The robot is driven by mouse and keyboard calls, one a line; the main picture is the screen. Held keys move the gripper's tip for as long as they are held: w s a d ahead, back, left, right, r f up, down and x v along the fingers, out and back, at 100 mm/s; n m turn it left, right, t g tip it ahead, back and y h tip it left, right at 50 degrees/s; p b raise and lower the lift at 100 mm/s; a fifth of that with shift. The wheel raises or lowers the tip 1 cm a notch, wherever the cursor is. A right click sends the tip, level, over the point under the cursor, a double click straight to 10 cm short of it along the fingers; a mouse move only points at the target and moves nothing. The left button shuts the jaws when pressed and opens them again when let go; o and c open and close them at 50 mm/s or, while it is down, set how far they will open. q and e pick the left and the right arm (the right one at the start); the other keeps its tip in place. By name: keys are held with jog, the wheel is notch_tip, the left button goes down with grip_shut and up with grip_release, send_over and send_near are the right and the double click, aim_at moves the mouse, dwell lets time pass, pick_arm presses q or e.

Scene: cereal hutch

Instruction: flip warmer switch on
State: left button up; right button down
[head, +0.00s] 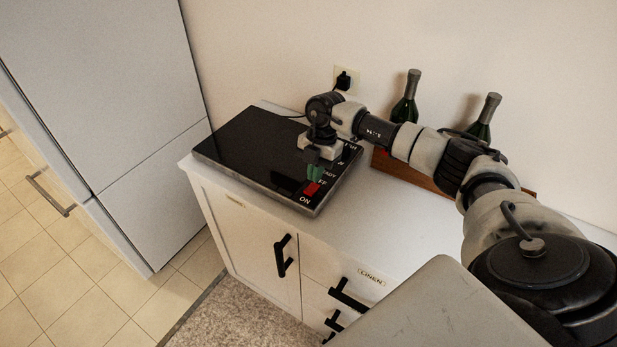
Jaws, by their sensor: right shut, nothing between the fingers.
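The warmer (250,150) is a flat black glass-topped plate on the white cabinet's top. Its right edge carries a strip of white lettering, with "ON" at the near corner. A red switch (311,188) sits just beside that lettering. Part of the lettering is hidden by the gripper. My left gripper is not in view.
Two dark green bottles (405,105) stand in a wooden rack (412,175) behind my right arm. A wall socket (345,80) with a black plug is behind the warmer. A tall grey fridge-like cabinet (110,90) stands left. The countertop (370,215) right of the warmer is clear.

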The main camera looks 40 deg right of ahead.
notch_tip(320, 180, up, 3)
jog(key=shift+w+a+f+b, duration=0.1)
jog(key=shift+w+f+b, duration=0.1)
jog(key=shift+b, duration=0.35)
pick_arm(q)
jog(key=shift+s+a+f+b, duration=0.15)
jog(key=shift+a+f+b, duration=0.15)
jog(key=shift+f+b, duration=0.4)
pick_arm(e)
jog(key=s+v, duration=0.1)
jog(key=v, duration=0.7)
jog(key=shift+w+d+r, duration=0.25)
jog(key=shift+w+d, duration=0.05)
jog(key=shift+w, duration=0.25)
jog(key=shift+d, duration=0.1)
